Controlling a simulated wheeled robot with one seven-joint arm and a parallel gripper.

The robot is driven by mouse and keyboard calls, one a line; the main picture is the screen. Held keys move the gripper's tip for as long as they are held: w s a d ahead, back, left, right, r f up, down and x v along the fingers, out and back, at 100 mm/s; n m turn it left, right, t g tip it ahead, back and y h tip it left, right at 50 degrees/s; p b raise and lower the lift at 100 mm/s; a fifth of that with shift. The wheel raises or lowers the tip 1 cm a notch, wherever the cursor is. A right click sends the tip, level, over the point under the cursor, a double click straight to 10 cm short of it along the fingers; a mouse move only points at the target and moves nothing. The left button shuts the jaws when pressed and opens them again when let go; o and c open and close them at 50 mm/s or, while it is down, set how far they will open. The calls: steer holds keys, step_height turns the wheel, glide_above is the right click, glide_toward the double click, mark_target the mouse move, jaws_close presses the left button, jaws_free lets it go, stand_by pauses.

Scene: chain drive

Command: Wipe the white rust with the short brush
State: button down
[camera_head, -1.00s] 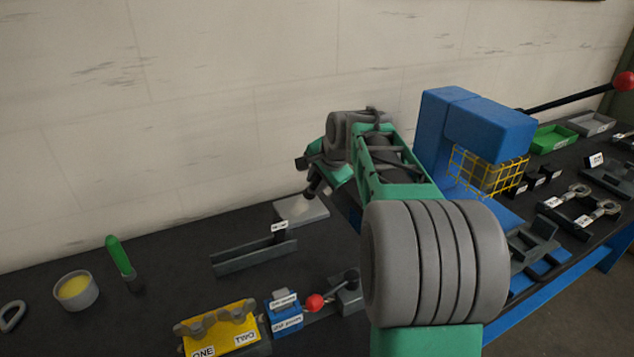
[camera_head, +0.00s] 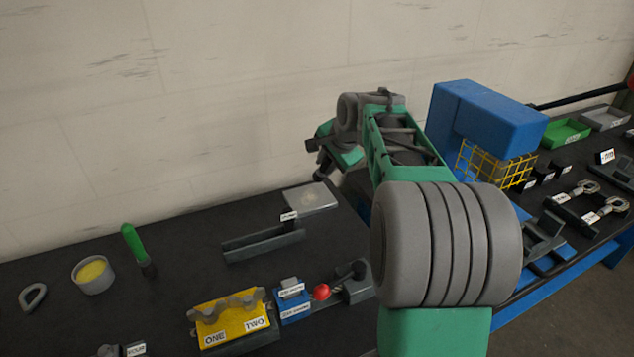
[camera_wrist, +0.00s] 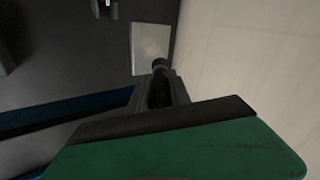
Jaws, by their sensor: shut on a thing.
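A light grey plate (camera_head: 325,205) lies at the back edge of the bench, with a faint pale patch (camera_head: 304,197) on top. The plate also shows in the wrist view (camera_wrist: 143,62), just beyond the held thing. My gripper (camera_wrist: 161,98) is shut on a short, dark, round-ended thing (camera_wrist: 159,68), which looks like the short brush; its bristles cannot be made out. In the head view my gripper (camera_head: 322,160) is up and right of the plate, apart from it in the picture, and partly hidden by my arm. A green-handled brush (camera_head: 134,244) stands at the left.
A dark channel-shaped holder (camera_head: 262,242) lies in front of the plate. A yellow block (camera_head: 230,318), a blue block (camera_head: 292,303) and a red-knobbed lever (camera_head: 321,292) stand nearer. A blue press (camera_head: 490,120) with a yellow cage rises at the right. A wall runs behind.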

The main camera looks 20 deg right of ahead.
steer(key=w+a+r+p, duration=0.25)
steer(key=w+p, duration=0.35)
steer(key=w, duration=0.3)
steer(key=f+b, duration=0.2)
steer(key=f, duration=0.1)
steer(key=f+b, duration=0.1)
steer(key=shift+s+d+f+b, duration=0.1)
steer(key=shift+d+f+b, duration=0.15)
steer(key=shift+b, duration=0.15)
steer(key=shift+r, duration=0.1)
